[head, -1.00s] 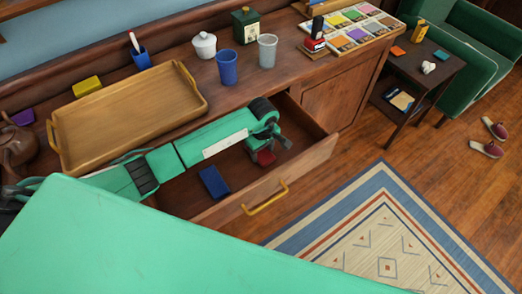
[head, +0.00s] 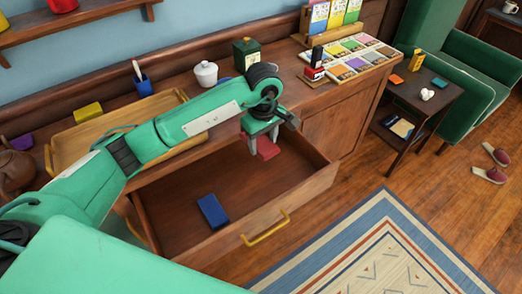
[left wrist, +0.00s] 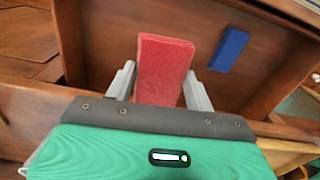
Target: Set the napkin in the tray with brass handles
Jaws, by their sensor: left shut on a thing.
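A red folded piece that looks like the napkin (head: 268,148) is held in my left gripper (head: 262,140), above the open drawer. In the left wrist view the red napkin (left wrist: 163,68) stands between the two fingers, which are shut on it. The wooden tray (head: 70,142) with yellowish, brass-like handles lies on the sideboard top, to the left of the gripper. My left arm crosses in front of it and hides much of it. The visible part of the tray looks empty. My right gripper is not in view.
The open drawer (head: 180,215) holds a blue flat item (head: 212,211). A yellow block (head: 87,112), a blue pen cup (head: 142,86), a white lidded jar (head: 206,74) and a green canister (head: 246,54) stand behind. A teapot (head: 15,172) is left of the tray.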

